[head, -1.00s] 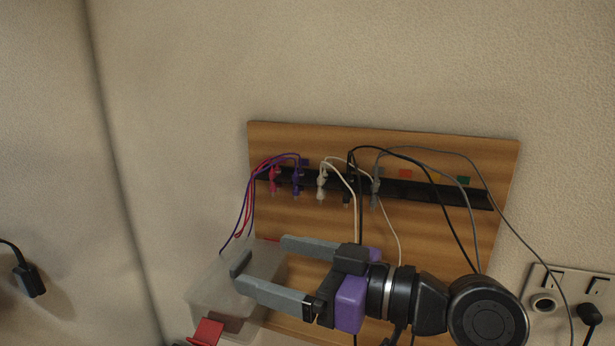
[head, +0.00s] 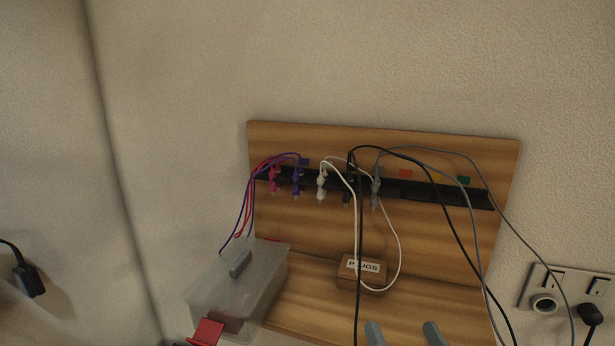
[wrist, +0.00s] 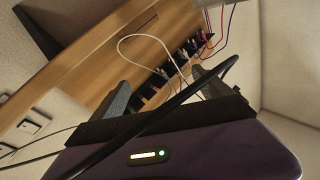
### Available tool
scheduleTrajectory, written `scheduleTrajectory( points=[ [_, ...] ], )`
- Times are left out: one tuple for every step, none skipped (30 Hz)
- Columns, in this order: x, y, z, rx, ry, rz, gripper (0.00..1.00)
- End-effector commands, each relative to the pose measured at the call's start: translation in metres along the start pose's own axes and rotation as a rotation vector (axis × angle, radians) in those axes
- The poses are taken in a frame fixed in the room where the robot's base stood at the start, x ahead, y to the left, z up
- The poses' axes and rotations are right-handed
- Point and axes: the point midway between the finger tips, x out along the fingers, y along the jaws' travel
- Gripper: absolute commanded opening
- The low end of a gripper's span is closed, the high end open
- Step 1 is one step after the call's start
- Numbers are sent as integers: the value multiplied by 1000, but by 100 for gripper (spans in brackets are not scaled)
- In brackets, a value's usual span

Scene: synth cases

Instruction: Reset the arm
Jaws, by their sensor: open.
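My gripper (head: 404,333) is at the bottom edge of the head view, with only its two grey fingertips showing. They are spread apart with nothing between them, in front of the wooden stand (head: 320,310). In the wrist view my gripper (wrist: 162,90) is open too. A black cable (wrist: 185,95) crosses close in front of its purple body there; whether it touches cannot be told. The rest of my arm is out of the head view.
Pink, purple, white, black and grey plugs hang on a black strip (head: 410,190), their cables looping down. A box labelled PLUGS (head: 347,281) sits on the stand's base. A translucent bin (head: 220,297) is at left, a wall socket (head: 540,290) at right. The wall above is clear.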

Motion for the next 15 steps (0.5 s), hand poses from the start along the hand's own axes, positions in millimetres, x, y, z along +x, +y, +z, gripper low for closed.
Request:
scheduleTrajectory(
  points=[
    [-21,8,9,-9,-3,38,89],
    [-32,12,12,-17,-1,58,89],
    [-46,17,16,-30,1,83,89],
    [-58,20,18,-39,3,99,89],
    [-69,23,20,-48,2,115,89],
    [-84,26,23,-63,0,135,89],
    [-95,28,25,-76,-2,148,89],
    [-106,30,27,-87,-5,160,89],
    [-120,32,29,-103,-11,175,89],
    [-132,33,30,-116,-15,184,89],
    [-142,33,32,-129,-21,193,89],
    [-157,33,34,-145,-31,203,89],
    [-167,33,35,-159,-40,209,89],
    [-178,33,36,-171,-48,215,89],
    [-192,32,37,-189,-62,222,89]
  ],
)
